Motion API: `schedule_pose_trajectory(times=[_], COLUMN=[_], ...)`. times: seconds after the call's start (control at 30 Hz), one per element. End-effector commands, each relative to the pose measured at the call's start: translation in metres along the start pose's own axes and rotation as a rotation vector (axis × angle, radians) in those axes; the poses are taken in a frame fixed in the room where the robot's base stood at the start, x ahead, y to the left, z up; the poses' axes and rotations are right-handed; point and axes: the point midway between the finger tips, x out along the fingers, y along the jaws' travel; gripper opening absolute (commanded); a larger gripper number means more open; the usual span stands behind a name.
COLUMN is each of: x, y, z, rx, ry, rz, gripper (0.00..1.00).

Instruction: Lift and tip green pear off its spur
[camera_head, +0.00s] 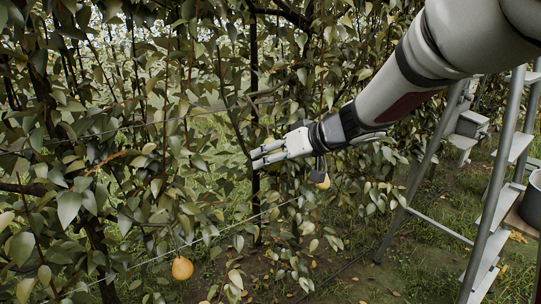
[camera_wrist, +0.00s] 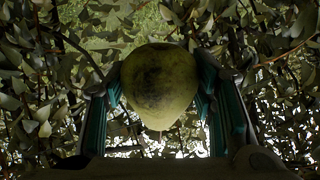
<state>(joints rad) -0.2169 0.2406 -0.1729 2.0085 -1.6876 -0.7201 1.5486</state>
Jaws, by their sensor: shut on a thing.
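The green pear (camera_wrist: 160,85) fills the middle of the wrist view, with a dark shaded patch on its face. My gripper (camera_wrist: 162,100) has one teal-lined finger on each side of it and is shut on it. In the head view my gripper (camera_head: 258,158) reaches left into the foliage; I cannot make out the held pear there.
A yellow pear (camera_head: 182,268) hangs low at the left, and another (camera_head: 322,181) shows just below my wrist. A thin wire crosses the foliage. A metal ladder (camera_head: 496,190) stands at the right, near a grey bucket (camera_head: 532,203). Grass lies open between ladder and tree.

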Motion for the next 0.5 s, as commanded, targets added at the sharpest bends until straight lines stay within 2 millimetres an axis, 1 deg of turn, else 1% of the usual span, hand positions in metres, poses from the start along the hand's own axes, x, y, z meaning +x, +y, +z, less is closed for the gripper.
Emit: schedule_pose_trajectory(times=[0.5], x=[-0.017], y=[-0.009], z=[0.019], rx=[-0.13], ry=[0.235], rz=[0.01], gripper=[0.19])
